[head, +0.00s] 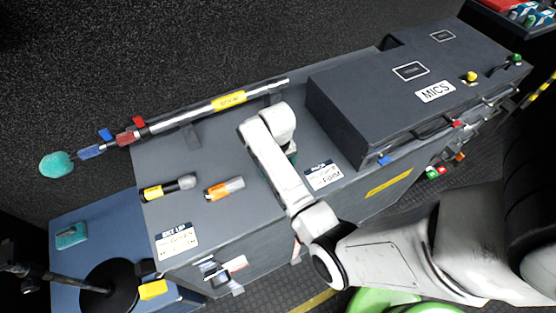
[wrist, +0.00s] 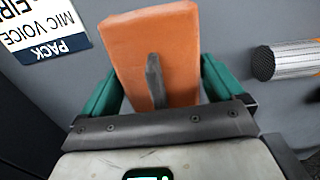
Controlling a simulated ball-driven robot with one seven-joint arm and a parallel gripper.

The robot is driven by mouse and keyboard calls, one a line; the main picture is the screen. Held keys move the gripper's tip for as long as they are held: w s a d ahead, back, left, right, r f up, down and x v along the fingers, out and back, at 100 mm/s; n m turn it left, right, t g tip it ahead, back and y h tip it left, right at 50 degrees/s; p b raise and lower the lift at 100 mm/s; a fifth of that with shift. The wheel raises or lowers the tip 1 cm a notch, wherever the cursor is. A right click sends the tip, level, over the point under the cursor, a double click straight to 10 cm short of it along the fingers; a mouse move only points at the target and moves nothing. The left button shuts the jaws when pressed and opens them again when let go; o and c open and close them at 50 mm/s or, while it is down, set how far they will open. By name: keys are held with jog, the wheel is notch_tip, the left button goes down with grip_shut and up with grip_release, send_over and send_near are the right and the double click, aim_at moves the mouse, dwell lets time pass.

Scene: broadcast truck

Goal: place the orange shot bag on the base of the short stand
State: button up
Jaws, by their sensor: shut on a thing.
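The orange shot bag (wrist: 140,45) fills the middle of the wrist view, with a dark grey strap on its face. My gripper (wrist: 162,68) is shut on it, one green finger at each side. In the head view my arm hides the bag and most of the gripper, over the grey case top beside the PACK label. A stand with a round black base (head: 110,288) and a thin pole is on the blue surface at lower left. A yellow block (head: 152,289) lies at the base's right edge. Whether this is the short stand cannot be told.
The grey case (head: 215,225) carries a yellow-banded microphone (head: 170,187), an orange-and-grey cylinder (head: 225,188) and a long boom pole (head: 215,105). A raised MICS box (head: 350,110) stands at right. A teal block (head: 72,235) lies on the blue surface (head: 115,225), which has free room around it.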

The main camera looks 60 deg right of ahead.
jog(key=shift+f, duration=0.25)
jog(key=o, duration=1.6)
jog(key=shift+f, duration=0.2)
jog(key=shift+c, duration=0.2)
